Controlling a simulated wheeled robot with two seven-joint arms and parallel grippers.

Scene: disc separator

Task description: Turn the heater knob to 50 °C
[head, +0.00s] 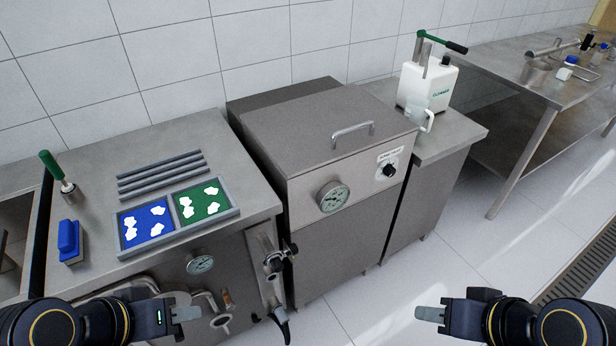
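The heater knob (389,170) is a small black knob on a white dial plate, at the upper right of the front of the steel heater cabinet (300,228). Its setting is too small to read. A round gauge (333,197) sits to its left on the same front. My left gripper (194,314) is at the bottom left, in front of the left counter and well away from the knob. My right gripper (424,313) is at the bottom right, below the knob and apart from it. Both hold nothing that I can see; their finger gaps do not show clearly.
The cabinet has a lid handle (352,134) on top. Pipes and a valve (272,262) stick out left of the cabinet. A tray (236,211) with blue and green mats is on the left counter. Floor before the cabinet is clear.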

